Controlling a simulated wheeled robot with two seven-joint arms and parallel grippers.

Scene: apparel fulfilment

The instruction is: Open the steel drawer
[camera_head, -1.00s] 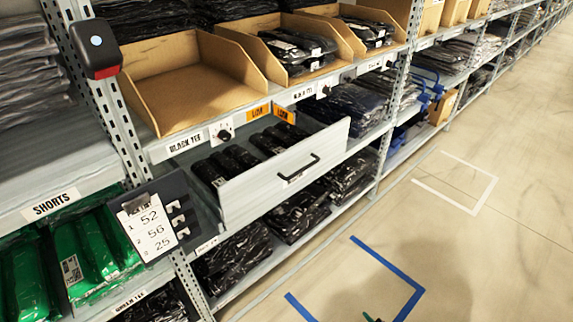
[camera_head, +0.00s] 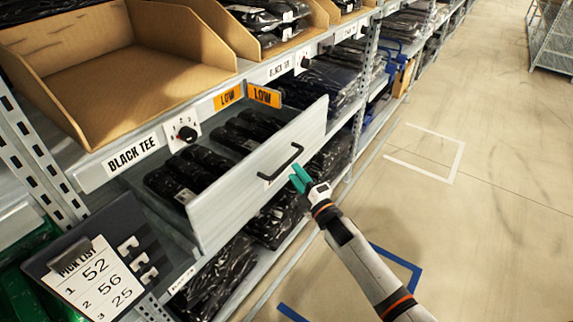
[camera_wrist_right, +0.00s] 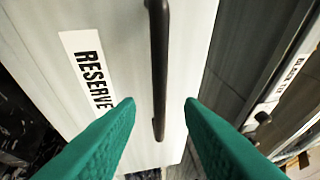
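The steel drawer (camera_head: 228,203) stands pulled out from the rack, with several black packed garments inside. Its dark bar handle (camera_head: 281,164) is on the front panel. In the right wrist view the gripper (camera_wrist_right: 158,108) is open, and the handle (camera_wrist_right: 159,60) runs lengthwise between the fingertips with a gap on each side. I cannot tell whether the handle is inside the fingers or just beyond them. A RESERVE label (camera_wrist_right: 88,70) is beside the handle. My left gripper is not in view.
Cardboard bins (camera_head: 130,85) sit on the shelf above the drawer. A pick list board (camera_head: 92,275) juts out at lower left. Bagged black garments (camera_head: 215,275) fill the shelf below. The floor (camera_head: 480,200) to the right is clear, with blue and white tape marks.

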